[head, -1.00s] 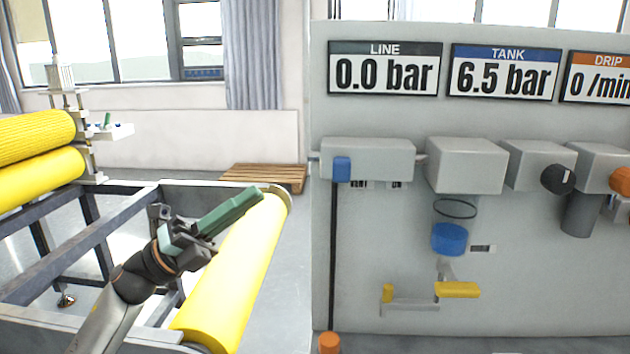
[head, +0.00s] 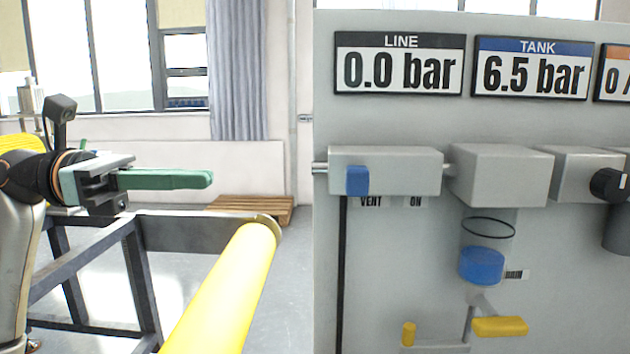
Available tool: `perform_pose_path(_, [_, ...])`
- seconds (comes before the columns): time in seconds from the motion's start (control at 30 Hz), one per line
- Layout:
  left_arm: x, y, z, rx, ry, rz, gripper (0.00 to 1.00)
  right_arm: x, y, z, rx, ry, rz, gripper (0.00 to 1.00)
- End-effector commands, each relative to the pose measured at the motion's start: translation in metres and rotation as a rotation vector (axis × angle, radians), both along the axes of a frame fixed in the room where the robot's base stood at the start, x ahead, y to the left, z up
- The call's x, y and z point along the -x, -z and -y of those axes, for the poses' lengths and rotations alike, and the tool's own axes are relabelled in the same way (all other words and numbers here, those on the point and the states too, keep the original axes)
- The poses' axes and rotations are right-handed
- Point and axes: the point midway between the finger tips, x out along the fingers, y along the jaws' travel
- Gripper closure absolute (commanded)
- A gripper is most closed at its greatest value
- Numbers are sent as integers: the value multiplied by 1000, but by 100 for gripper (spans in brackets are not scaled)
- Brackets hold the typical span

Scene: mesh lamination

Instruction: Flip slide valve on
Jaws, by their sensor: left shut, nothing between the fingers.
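The slide valve (head: 410,172) is a grey block at the left of the panel in the head view. Its blue slider (head: 357,181) sits at the left end, above the VENT label (head: 371,202). The ON label (head: 415,202) is to its right. The LINE display (head: 399,64) reads 0.0 bar and the TANK display (head: 530,68) reads 6.5 bar. My left gripper (head: 208,180) has green fingers, shut and empty, pointing right. It is left of the panel, at about the slider's height in the picture, and apart from it. My right gripper is not in view.
The grey panel (head: 390,270) also carries a bowl with a blue part (head: 481,265), a black knob (head: 608,185) and a yellow lever (head: 500,327). A yellow roller (head: 225,290) on a dark frame stands below my left gripper. A wooden pallet (head: 255,207) lies behind.

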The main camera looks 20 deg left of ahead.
Motion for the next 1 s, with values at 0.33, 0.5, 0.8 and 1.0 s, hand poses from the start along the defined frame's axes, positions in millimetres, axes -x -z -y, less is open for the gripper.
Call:
perform_pose_path(0.33, [-9,-1,36,1,6,-1,100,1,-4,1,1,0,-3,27])
perform_pose_path(0.5, [-19,-2,72,2,7,0,100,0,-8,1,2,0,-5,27])
perform_pose_path(0.8, [-34,-1,122,2,5,-1,100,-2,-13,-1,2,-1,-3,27])
perform_pose_path(1.0, [-39,0,134,4,1,-2,100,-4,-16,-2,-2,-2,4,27])
